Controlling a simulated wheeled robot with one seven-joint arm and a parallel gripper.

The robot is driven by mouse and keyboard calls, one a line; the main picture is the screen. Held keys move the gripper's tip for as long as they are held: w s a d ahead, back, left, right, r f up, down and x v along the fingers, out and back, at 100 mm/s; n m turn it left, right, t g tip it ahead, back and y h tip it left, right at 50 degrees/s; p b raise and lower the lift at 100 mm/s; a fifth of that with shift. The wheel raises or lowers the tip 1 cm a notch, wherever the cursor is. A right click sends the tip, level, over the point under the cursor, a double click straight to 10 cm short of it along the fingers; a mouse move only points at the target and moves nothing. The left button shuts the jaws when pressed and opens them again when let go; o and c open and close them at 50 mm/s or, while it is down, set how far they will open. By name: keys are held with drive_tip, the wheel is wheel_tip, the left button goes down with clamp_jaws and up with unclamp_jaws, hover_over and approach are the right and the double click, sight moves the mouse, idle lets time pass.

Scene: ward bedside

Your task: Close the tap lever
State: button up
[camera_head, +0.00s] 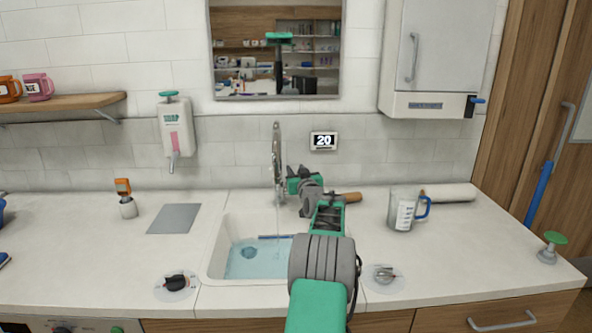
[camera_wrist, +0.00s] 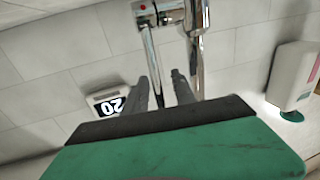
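The chrome tap (camera_head: 276,150) stands at the back of the sink, with its lower part beside my gripper. In the wrist view the tap body (camera_wrist: 168,12) with a red dot is at the top, and the thick spout (camera_wrist: 196,45) runs down on the right. The thin tap lever (camera_wrist: 151,55) reaches down between the two dark fingers of my gripper (camera_wrist: 160,88). The fingers are apart, with a gap around the lever; I cannot tell if either touches it. In the head view my gripper (camera_head: 293,184) is just right of the tap, its fingers hard to make out.
The sink (camera_head: 216,250) holds bluish water. A soap dispenser (camera_head: 176,128) and a display reading 20 (camera_head: 323,141) are on the wall. The counter left of the sink has free room.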

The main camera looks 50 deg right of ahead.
drive_tip(key=shift+w+d, duration=0.15)
drive_tip(key=shift+w, duration=0.05)
drive_tip(key=shift+s, duration=0.1)
drive_tip(key=shift+c, duration=0.4)
clamp_jaws()
idle(0.8)
